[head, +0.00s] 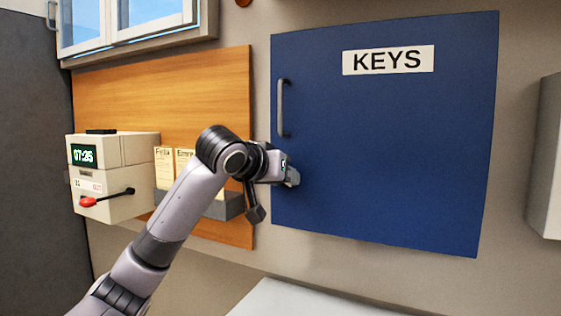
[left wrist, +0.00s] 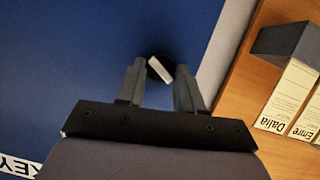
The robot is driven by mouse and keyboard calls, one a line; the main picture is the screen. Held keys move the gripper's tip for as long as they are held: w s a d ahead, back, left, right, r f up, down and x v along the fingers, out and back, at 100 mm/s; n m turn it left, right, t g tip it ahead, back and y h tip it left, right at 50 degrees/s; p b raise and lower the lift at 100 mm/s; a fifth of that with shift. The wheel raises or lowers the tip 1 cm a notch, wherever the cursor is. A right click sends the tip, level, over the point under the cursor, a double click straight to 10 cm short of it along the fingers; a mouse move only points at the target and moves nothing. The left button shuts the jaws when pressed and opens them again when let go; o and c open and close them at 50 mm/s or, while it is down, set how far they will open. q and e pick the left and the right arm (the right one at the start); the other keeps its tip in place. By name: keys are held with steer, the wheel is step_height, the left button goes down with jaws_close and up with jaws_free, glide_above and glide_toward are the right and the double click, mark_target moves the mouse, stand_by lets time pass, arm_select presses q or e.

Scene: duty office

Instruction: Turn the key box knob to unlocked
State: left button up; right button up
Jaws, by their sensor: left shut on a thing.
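The blue key box (head: 390,140) hangs on the wall with a "KEYS" label (head: 388,60) and a grey bar handle (head: 281,108) at its left edge. My left gripper (head: 291,178) is at the lower left of the door. In the left wrist view, the dark round knob (left wrist: 159,69) with a white bar across it sits between the fingertips of my left gripper (left wrist: 160,76), which is shut on it. The white bar is tilted in that view. In the head view the gripper hides the knob. My right gripper is not in view.
A wooden board (head: 170,75) left of the box carries a grey card holder (head: 222,206) with name cards. A pale cabinet (head: 545,160) is at the right edge.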

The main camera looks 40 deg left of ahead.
arm_select(q)
steer(key=shift+w+d+f+m+g+y+p, duration=0.15)
steer(key=shift+m+y+p, duration=0.7)
steer(key=shift+m, duration=0.5)
steer(key=shift+d+r+m+g+y+p, duration=0.15)
steer(key=shift+m+y+p, duration=0.45)
steer(key=shift+m+y, duration=0.6)
steer(key=shift+w+d+f+m+g+y+p, duration=0.15)
steer(key=shift+m+y+p, duration=0.6)
steer(key=shift+m, duration=0.8)
steer(key=shift+s, duration=0.1)
steer(key=o, duration=1)
steer(key=shift+o, duration=0.2)
steer(key=b+v, duration=0.1)
steer(key=v, duration=0.6)
steer(key=shift+s+d+f, duration=0.1)
